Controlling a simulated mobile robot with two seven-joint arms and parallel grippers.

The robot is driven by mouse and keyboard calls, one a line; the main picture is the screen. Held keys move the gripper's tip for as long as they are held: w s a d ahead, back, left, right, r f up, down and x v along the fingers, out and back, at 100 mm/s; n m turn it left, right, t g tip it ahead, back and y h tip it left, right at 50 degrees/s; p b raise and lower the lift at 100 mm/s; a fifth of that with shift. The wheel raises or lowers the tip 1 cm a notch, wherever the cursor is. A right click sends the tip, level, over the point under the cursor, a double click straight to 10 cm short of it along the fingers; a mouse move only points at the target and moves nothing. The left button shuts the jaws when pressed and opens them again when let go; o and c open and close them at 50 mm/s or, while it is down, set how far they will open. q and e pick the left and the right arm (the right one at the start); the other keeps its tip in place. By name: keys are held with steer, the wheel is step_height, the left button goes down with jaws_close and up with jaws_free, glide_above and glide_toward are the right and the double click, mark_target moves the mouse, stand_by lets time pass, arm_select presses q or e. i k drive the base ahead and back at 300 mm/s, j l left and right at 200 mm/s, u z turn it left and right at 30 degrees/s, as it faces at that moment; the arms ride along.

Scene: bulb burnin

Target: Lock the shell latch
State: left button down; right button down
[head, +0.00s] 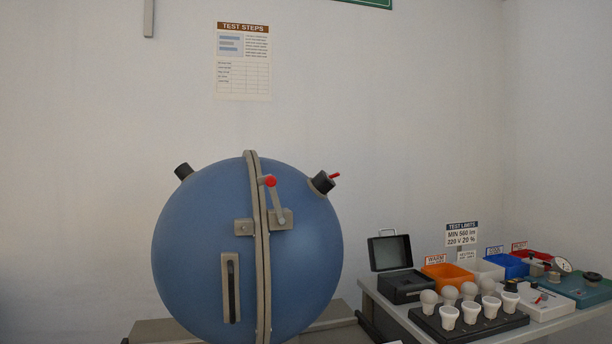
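A large blue sphere shell (200,235) stands at the centre left, its two halves meeting at a grey vertical flange (259,300). The shell latch (273,200) is a grey lever with a red knob, mounted on a plate on the right half, beside the seam. The lever stands nearly upright, its knob tilted a little left towards the flange. A small grey catch block (243,227) sits on the left half. I cannot tell whether the latch is engaged. A dark vertical handle (231,287) is on the left half. Neither of my grippers shows.
A table at the right carries a black tray (452,336) with several white bulbs, an open black case (393,270), coloured bins (447,276) and a green instrument (577,290). The air before the sphere looks clear.

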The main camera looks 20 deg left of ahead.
mark_target(270, 181)
steer(key=i+l+u, duration=0.15)
steer(key=l, duration=0.6)
steer(key=l+u, duration=0.1)
steer(key=l, duration=0.6)
